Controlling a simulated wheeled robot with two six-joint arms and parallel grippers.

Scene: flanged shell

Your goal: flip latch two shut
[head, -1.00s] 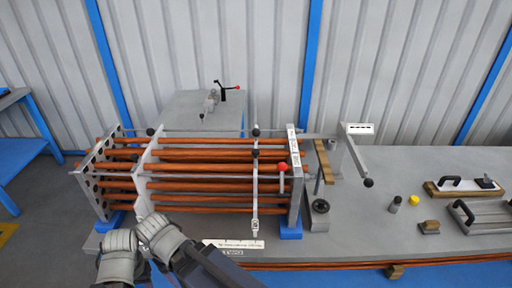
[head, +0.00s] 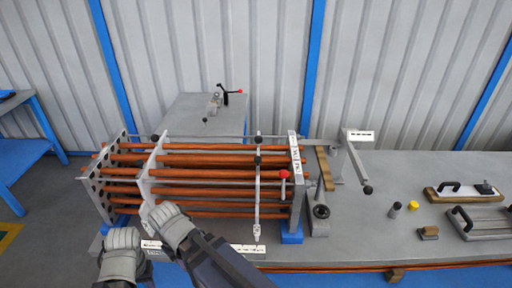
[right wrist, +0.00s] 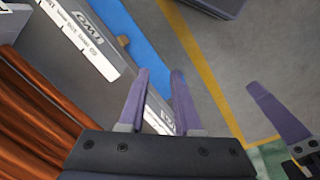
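I cannot pick out which part is latch two. A tube bundle of brown rods (head: 215,190) lies across the bench between grey plates. A lever with a red knob (head: 283,175) stands at its right end plate (head: 297,185). My right gripper (head: 148,212) is at the foot of the middle grey plate (head: 147,175); contact is unclear. In the right wrist view its two purple fingers (right wrist: 157,90) stand apart with nothing between them. My left gripper (head: 122,240) is low beside it; one purple finger, probably its own, shows in the right wrist view (right wrist: 270,108).
A lever with a black knob (head: 367,189) stands right of the bundle. Handled blocks (head: 460,190) lie further right. A grey stand (head: 195,112) is behind.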

